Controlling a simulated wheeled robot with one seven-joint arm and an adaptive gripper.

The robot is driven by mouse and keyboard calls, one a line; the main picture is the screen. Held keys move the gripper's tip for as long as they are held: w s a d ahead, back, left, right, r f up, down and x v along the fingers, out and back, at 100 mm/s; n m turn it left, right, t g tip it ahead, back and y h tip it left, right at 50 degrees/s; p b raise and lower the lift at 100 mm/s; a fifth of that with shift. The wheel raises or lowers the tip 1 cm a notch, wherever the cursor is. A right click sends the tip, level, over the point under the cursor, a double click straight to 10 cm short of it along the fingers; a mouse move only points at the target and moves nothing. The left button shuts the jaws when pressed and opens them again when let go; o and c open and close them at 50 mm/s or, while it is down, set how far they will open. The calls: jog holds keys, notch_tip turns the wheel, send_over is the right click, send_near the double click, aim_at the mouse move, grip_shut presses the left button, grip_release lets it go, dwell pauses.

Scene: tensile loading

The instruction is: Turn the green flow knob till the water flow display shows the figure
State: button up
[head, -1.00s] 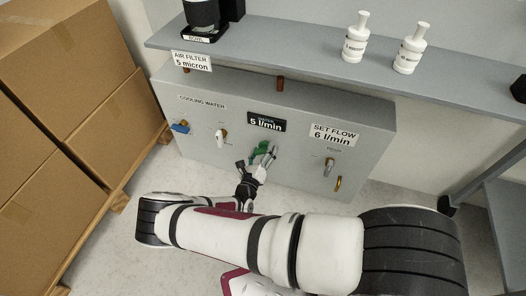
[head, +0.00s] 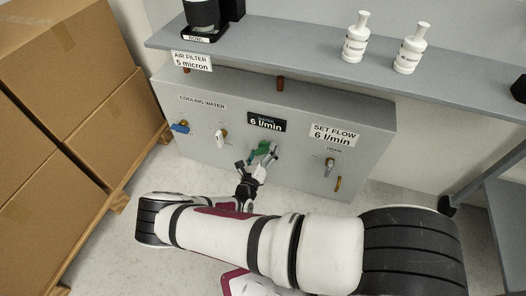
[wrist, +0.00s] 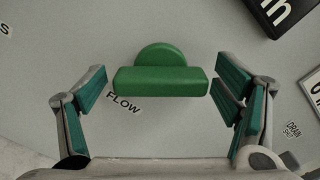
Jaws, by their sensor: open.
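The green flow knob (head: 261,150) sits on the grey panel (head: 225,146) below the black water flow display (head: 266,123), which reads 6 l/min. A white sign (head: 334,134) to its right reads SET FLOW 6 l/min. In the wrist view, the knob's green bar (wrist: 160,81) lies level across the picture. My gripper (wrist: 162,92) is open, with one teal-padded finger on each side of the bar and gaps between the pads and the bar ends. The gripper (head: 256,163) is at the knob in the head view too.
A blue valve (head: 180,127) and a white-handled valve (head: 220,137) are left on the panel; a drain valve (head: 329,166) is right. A shelf (head: 300,62) with white bottles juts out above. Cardboard boxes (head: 80,110) stand at left.

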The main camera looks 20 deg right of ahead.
jog(key=v, duration=1.2)
dwell(0.3)
